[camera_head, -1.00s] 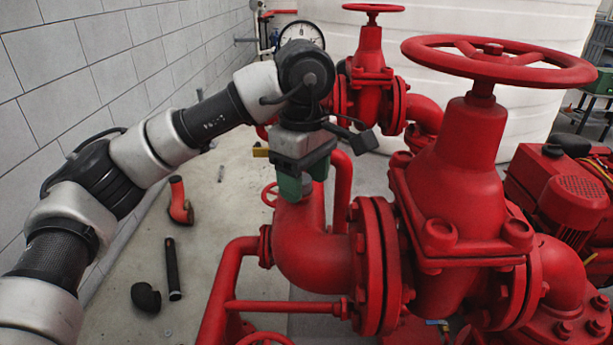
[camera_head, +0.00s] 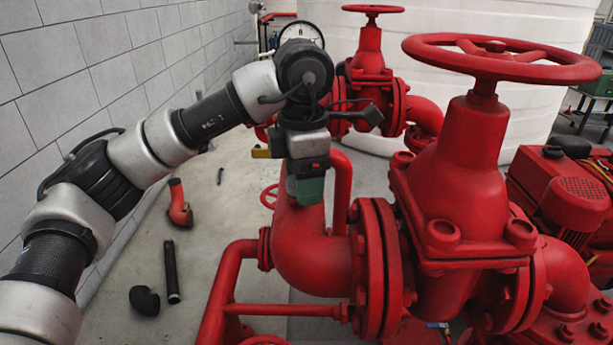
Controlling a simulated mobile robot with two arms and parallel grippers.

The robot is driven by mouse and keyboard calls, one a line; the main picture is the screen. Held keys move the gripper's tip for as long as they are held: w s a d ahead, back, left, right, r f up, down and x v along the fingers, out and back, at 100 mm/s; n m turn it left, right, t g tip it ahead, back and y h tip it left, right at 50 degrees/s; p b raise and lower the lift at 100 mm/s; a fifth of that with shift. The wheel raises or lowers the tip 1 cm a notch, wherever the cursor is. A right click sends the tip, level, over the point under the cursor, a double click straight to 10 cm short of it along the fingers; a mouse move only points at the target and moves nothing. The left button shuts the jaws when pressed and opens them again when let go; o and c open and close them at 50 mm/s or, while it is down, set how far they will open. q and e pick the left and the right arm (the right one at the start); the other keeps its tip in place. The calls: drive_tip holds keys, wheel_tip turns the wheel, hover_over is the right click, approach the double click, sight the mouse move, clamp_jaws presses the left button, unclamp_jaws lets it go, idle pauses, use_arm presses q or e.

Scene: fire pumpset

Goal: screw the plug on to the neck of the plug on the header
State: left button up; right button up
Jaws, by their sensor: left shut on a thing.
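My left gripper (camera_head: 306,190) hangs down from the wrist, just above the red header pipe (camera_head: 305,255) where it bends into the large flange. Its green fingers are shut, and the plug between them is hidden from this side. The neck on the header is also hidden behind or under the fingers, so I cannot tell whether plug and neck touch. My right gripper is not in view.
A large red gate valve with a handwheel (camera_head: 500,58) stands close on the right. Loose pipe pieces, a black tube (camera_head: 171,270) and an orange elbow (camera_head: 179,203), lie on the floor at left.

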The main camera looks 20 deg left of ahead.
use_arm(q)
drive_tip(key=n, duration=0.3)
drive_tip(key=shift+s+n, duration=0.15)
drive_tip(key=shift+n, duration=0.15)
drive_tip(key=shift+w+a+f, duration=0.1)
drive_tip(key=shift+w+a, duration=0.2)
drive_tip(key=shift+w, duration=0.1)
drive_tip(key=shift+c, duration=0.4)
drive_tip(key=shift+a, duration=0.1)
drive_tip(key=c, duration=1)
clamp_jaws()
drive_tip(key=m, duration=0.4)
drive_tip(key=shift+m, duration=0.3)
drive_tip(key=m, duration=0.4)
drive_tip(key=shift+m, duration=0.3)
